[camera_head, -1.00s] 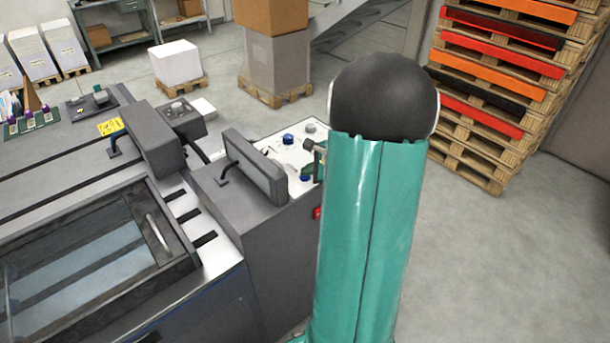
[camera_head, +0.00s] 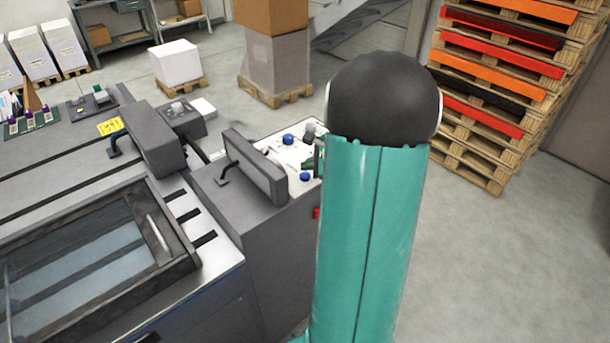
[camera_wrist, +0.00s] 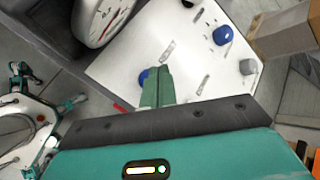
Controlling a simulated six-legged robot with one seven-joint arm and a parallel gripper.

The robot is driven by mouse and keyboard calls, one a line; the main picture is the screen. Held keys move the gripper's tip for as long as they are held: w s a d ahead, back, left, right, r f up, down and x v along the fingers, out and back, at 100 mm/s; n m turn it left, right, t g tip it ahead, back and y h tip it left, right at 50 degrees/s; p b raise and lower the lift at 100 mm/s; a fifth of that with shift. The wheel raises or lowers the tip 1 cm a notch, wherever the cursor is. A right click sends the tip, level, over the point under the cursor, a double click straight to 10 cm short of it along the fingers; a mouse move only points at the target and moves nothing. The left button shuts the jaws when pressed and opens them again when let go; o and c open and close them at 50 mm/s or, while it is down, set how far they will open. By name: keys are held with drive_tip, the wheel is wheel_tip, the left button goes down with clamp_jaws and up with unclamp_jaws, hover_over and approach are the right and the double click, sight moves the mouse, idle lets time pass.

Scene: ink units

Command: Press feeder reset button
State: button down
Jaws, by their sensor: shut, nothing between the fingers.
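The white control panel (camera_head: 272,150) has two blue buttons in the head view, one farther back (camera_head: 288,139) and one nearer (camera_head: 305,177). In the wrist view, one blue button (camera_wrist: 222,36) stands clear on the right. The other blue button (camera_wrist: 143,75) is right beside my gripper (camera_wrist: 158,72), partly hidden by its green fingers. My gripper is shut and empty over the panel; I cannot tell whether it touches the button. No readable label shows which one is the feeder reset. In the head view my arm hides most of the gripper.
A grey knob (camera_wrist: 248,67) sits on the panel's right side. A round gauge (camera_wrist: 103,18) stands at its upper left. A dark grey upright box (camera_head: 256,166) flanks the panel in the head view. Stacked pallets (camera_head: 510,75) stand at right; the floor there is clear.

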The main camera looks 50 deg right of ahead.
sight(309, 177)
drive_tip(key=shift+r, duration=2.4)
drive_tip(key=shift+s, duration=0.1)
